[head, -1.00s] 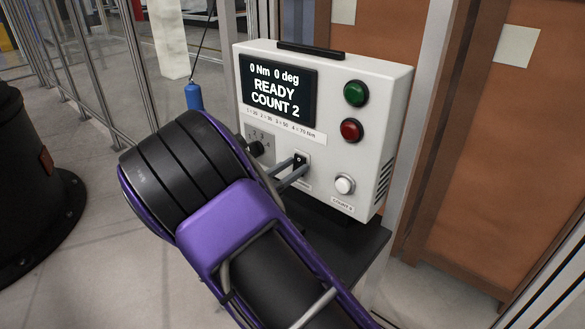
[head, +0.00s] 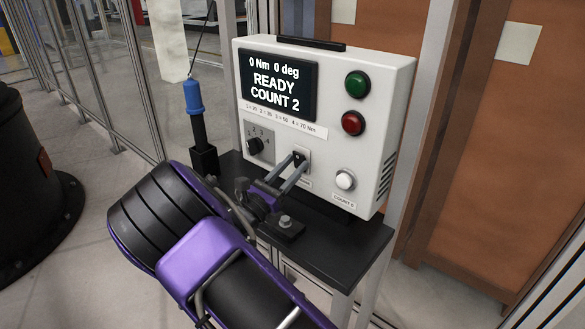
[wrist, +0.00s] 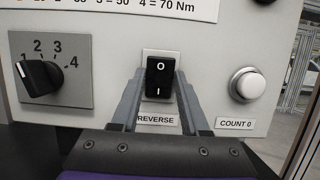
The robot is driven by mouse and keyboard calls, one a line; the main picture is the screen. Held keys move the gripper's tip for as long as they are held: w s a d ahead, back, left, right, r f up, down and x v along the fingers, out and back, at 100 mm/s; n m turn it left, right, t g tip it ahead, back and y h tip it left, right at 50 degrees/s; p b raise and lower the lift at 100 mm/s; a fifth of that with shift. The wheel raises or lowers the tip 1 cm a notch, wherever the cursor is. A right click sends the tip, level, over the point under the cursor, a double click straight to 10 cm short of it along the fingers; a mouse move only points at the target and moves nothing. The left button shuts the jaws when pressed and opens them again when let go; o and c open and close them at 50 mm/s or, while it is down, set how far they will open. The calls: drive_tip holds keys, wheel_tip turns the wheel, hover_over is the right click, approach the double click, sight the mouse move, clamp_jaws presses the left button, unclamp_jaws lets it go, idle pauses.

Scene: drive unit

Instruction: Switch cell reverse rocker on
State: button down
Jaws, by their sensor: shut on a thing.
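The reverse rocker (head: 299,157) is a small black switch on the front of the white control box (head: 375,90). In the wrist view the rocker (wrist: 160,77) has "O" at the top and "I" at the bottom, above a "REVERSE" label (wrist: 157,120). I cannot tell which half is pressed in. My gripper (head: 294,164) reaches up to it from below. In the wrist view its two grey fingers (wrist: 160,84) stand on either side of the rocker, shut on it.
A rotary selector (wrist: 40,76) is left of the rocker, and a white button (wrist: 247,84) is right. Green (head: 357,84) and red (head: 353,123) buttons sit higher. A blue-handled tool (head: 194,98) stands left of the box. A dark shelf (head: 340,248) lies below.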

drive_tip(key=shift+c, duration=2)
unclamp_jaws()
drive_tip(key=v, duration=1.7)
drive_tip(key=shift+s+a, duration=0.15)
drive_tip(key=shift+s, duration=0.05)
